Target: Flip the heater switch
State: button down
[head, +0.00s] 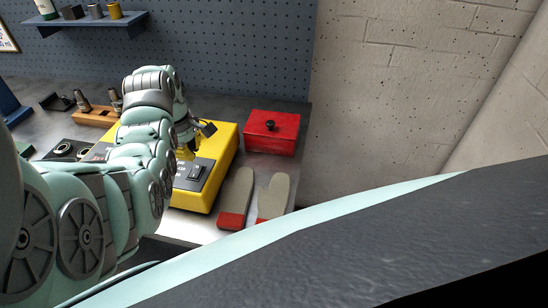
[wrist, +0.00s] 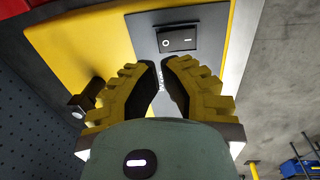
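The heater is a yellow box (head: 226,148) on the bench, with a grey panel (head: 181,196) on its near top part. A black rocker switch (head: 198,172) sits on that panel. In the wrist view the switch (wrist: 177,40) shows an O on its left and a bar on its right, just beyond my fingertips. My gripper (wrist: 159,64) points at the panel with nothing between its fingers. A narrow gap shows between the dark pads, so it is slightly open. No contact with the switch shows. In the head view my arm hides the heater's left part and most of my gripper.
A red box (head: 271,131) with a black knob stands right of the heater. Two grey-and-red mitt-like pads (head: 236,197) (head: 273,196) lie in front of it. A wooden holder (head: 94,116) stands to the left. A pegboard with a shelf (head: 88,22) is behind.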

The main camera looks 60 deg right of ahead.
aim_at(197, 166)
jog(key=shift+d+f+p, duration=0.15)
jog(key=shift+f+p, duration=0.25)
jog(key=shift+f, duration=0.65)
jog(key=shift+d+f+p, duration=0.15)
jog(key=shift+f+p, duration=0.25)
jog(key=shift+f, duration=0.65)
jog(key=shift+f, duration=0.1)
jog(key=f+b, duration=0.1)
jog(key=b, duration=0.2)
jog(key=shift+w+d+f+y, duration=0.15)
jog(key=shift+f+y, duration=0.05)
jog(key=shift+y, duration=0.1)
jog(key=shift+r, duration=0.35)
jog(key=shift+r+p, duration=0.1)
jog(key=shift+p, duration=0.25)
jog(key=shift+r+p, duration=0.45)
jog(key=shift+r, duration=0.25)
